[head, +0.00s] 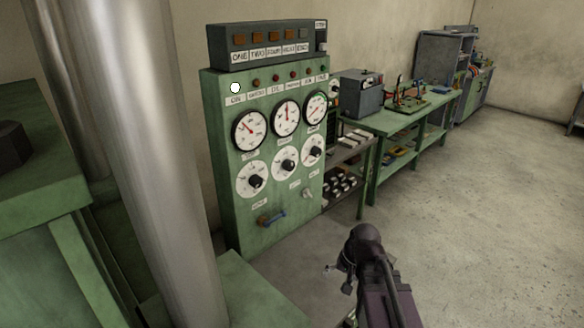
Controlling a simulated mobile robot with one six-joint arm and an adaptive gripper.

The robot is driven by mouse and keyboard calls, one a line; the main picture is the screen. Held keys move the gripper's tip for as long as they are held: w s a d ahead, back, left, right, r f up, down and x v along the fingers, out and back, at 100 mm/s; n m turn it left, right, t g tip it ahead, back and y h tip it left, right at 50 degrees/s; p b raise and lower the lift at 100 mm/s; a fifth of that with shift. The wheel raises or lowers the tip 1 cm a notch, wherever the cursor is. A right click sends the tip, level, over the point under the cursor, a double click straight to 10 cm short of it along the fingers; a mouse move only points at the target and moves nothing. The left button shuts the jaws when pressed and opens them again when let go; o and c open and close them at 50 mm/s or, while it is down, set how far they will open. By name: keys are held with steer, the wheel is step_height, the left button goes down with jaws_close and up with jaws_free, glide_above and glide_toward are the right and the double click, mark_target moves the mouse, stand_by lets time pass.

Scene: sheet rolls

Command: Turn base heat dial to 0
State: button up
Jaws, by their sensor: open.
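The green control panel (236,222) stands left of centre in the head view. Its lower row has three white dials with black knobs: the left dial (243,172), the middle dial (278,154) and the right dial (306,144). The labels are too small to tell which is the base heat dial, and I cannot read the settings. Three round gauges sit above the dials. My gripper (339,277) is small and partly hidden by my dark arm, low and in front of the panel's right side. It is open, apart from the panel, with nothing visible in it.
A lit white lamp (235,88) and several small lamps line the panel's top. A blue handle (275,216) sticks out below the dials. A grey metal post (150,130) stands close at left. A shelf and green workbench (440,100) stand at right. The floor (480,230) there is clear.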

steer(key=w+a+r+m+t+y, duration=0.2)
steer(key=w+a+m+y, duration=0.15)
steer(key=w, duration=0.25)
steer(key=m+t+y, duration=0.6)
steer(key=m+t, duration=0.3)
steer(key=m, duration=0.6)
glide_toward(292, 167)
steer(key=shift+f+v, duration=0.1)
steer(key=shift+v, duration=0.7)
steer(key=shift+f+v, duration=0.15)
steer(key=shift+v, duration=0.7)
steer(key=shift+a, duration=0.1)
steer(key=x, duration=1.3)
steer(key=shift+w+a+r, duration=0.2)
steer(key=shift+a+r, duration=0.05)
steer(key=shift+y, duration=0.25)
steer(key=c, duration=1.1)
